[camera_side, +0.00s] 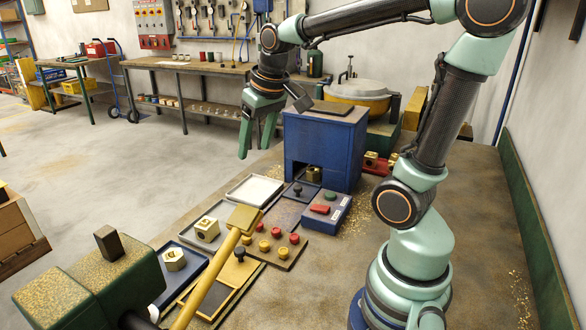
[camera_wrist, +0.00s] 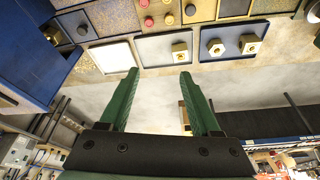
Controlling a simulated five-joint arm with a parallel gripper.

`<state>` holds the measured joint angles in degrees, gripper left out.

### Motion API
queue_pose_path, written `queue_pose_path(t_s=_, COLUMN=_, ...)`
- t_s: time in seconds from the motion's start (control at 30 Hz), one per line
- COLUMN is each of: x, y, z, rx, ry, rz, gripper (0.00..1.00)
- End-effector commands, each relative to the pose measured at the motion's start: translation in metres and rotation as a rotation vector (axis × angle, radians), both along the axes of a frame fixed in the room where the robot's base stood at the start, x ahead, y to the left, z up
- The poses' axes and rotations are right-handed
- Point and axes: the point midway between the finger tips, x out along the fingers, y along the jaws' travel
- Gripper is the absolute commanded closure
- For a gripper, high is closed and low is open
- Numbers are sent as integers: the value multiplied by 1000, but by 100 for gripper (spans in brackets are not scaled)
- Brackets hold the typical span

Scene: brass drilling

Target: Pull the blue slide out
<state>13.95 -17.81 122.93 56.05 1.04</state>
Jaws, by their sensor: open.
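The blue slide (camera_side: 306,193) is a dark blue plate with a black knob, lying flat at the foot of the blue machine box (camera_side: 322,150). In the wrist view the slide (camera_wrist: 67,22) is at the upper left, its black knob beside the box (camera_wrist: 30,50). My gripper (camera_side: 256,148) is in the air left of the box, fingers pointing down, apart and empty. In the wrist view my gripper (camera_wrist: 160,74) shows open fingers with nothing between them, well away from the slide. Nothing hides the knob in the side view.
A pale tray (camera_side: 256,188) lies left of the slide. A panel of red and yellow knobs (camera_side: 275,247) and a red-green button box (camera_side: 327,211) stand in front. Trays with brass pieces (camera_side: 173,259) lie farther left. A brass-coloured lever (camera_side: 210,280) rises nearby.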

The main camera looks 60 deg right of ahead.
Motion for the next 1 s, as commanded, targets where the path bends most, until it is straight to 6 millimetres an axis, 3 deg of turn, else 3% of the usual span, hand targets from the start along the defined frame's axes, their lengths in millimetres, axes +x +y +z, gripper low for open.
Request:
queue_pose_path(t_s=0.3, x=33, y=-113, z=-35, rx=63, ry=153, rz=-260, gripper=36)
queue_pose_path(t_s=0.5, x=32, y=-184, z=-73, rx=115, ry=234, rz=-408, gripper=36)
queue_pose_path(t_s=0.6, x=26, y=-210, z=-90, rx=137, ry=262, rz=-462, gripper=36)
queue_pose_path(t_s=0.8, x=19, y=-236, z=-109, rx=160, ry=290, rz=-517, gripper=36)
queue_pose_path(t_s=1.0, x=18, y=-237, z=-125, rx=163, ry=294, rz=-521, gripper=36)
